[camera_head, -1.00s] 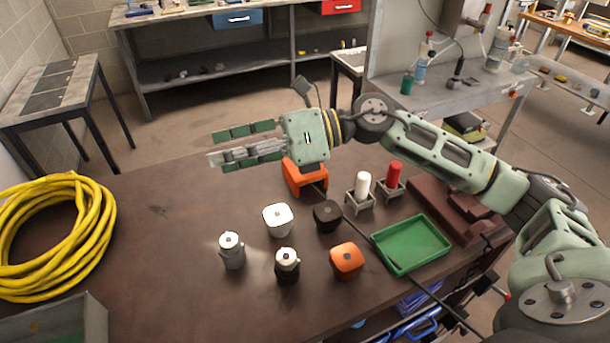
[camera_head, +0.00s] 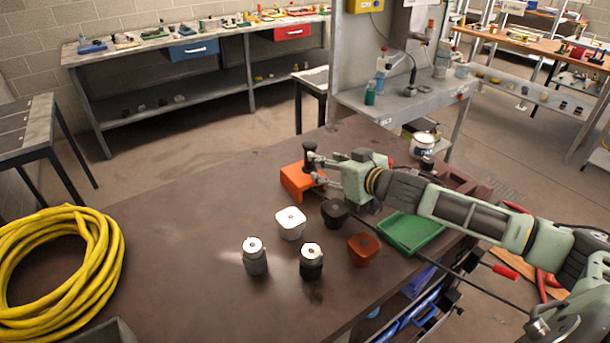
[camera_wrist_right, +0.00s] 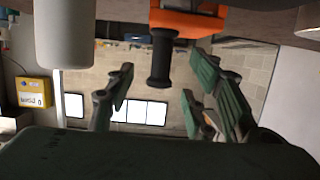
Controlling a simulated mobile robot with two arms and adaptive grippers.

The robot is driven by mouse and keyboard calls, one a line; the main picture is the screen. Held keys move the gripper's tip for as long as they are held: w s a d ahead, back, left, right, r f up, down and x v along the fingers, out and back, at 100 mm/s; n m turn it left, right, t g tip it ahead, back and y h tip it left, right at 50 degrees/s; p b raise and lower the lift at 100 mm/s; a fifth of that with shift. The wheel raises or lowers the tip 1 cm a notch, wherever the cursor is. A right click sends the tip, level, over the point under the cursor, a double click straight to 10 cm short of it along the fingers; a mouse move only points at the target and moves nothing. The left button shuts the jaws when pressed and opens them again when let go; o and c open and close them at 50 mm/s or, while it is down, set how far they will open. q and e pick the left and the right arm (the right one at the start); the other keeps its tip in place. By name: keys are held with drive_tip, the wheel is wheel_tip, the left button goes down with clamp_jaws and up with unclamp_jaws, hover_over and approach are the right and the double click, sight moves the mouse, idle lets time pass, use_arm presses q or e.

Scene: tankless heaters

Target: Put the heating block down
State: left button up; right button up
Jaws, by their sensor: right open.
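My right gripper (camera_head: 325,172) is at the orange holder (camera_head: 293,181), fingers pointing left, open. In the right wrist view the two fingers (camera_wrist_right: 160,100) are apart. A black flanged piece (camera_wrist_right: 162,60) is between them, with a gap on each side. It meets the orange holder (camera_wrist_right: 188,20). In the head view this black piece (camera_head: 310,147) stands upright at the holder. I cannot tell which object is the heating block. Rounded blocks stand on the table: white (camera_head: 290,222), black (camera_head: 335,212) and orange-brown (camera_head: 363,249). My left gripper is not in view.
Two grey-and-black cylinders (camera_head: 255,256) (camera_head: 311,261) stand in front of the blocks. A green tray (camera_head: 412,232) is partly under my right arm. A white cylinder (camera_wrist_right: 65,30) is close by in the wrist view. Yellow hose (camera_head: 60,265) lies left. The table's middle left is clear.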

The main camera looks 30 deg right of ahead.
sight(312, 169)
drive_tip(key=p+x, duration=0.1)
drive_tip(key=x, duration=0.1)
drive_tip(key=r+p+x, duration=0.1)
drive_tip(key=x, duration=0.2)
drive_tip(key=shift+w+a, duration=0.25)
drive_tip(key=shift+w, duration=0.1)
drive_tip(key=shift+w+a+f+p, duration=0.1)
drive_tip(key=shift+w+f+p, duration=0.2)
drive_tip(key=shift+w, duration=0.2)
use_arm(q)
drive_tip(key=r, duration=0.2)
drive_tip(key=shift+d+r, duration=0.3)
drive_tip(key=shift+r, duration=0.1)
use_arm(e)
drive_tip(key=shift+c, duration=0.3)
clamp_jaws()
drive_tip(key=shift+r, duration=0.15)
